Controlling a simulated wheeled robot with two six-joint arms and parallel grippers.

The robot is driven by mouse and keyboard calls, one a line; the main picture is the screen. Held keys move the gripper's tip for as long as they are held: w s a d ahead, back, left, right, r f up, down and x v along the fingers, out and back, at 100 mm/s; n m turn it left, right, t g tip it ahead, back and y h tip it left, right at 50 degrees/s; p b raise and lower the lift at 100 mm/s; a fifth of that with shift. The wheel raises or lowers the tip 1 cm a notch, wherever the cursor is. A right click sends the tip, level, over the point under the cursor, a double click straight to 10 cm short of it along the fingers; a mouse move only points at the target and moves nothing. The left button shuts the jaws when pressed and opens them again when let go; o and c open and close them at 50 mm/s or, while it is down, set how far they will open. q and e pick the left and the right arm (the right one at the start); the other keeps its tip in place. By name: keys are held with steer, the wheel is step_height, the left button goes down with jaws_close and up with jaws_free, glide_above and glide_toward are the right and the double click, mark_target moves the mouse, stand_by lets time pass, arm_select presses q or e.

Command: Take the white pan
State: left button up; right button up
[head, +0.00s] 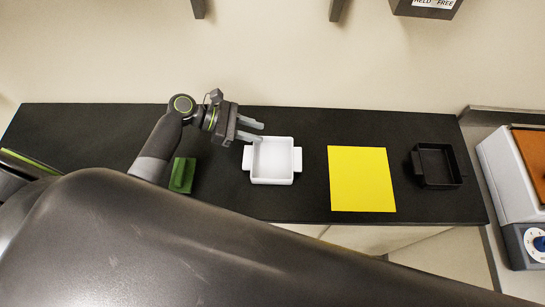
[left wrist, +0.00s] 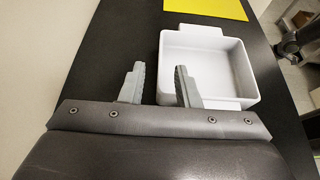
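The white pan (head: 273,162) is a shallow square tray with a tab handle on its left and right sides. It sits on the black counter, left of a yellow sheet. My left gripper (head: 256,131) is over the counter at the pan's upper left corner, its fingers apart and nothing between them. In the left wrist view, the pan (left wrist: 205,62) lies ahead and to the right of the open fingers (left wrist: 160,85). The right finger appears close to the pan's near left edge; I cannot tell if they touch. My right gripper is not in view.
The yellow sheet (head: 361,179) lies right of the pan, with a black pan (head: 437,165) further right. A green block (head: 182,175) is left of the pan. A white and blue device with a dial (head: 520,185) stands at the far right. The counter (head: 300,118) is clear behind the pan.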

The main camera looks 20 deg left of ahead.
mark_target(272, 137)
arm_select(q)
steer(key=shift+p+x, duration=0.7)
steer(key=shift+x, duration=1.6)
jaws_close()
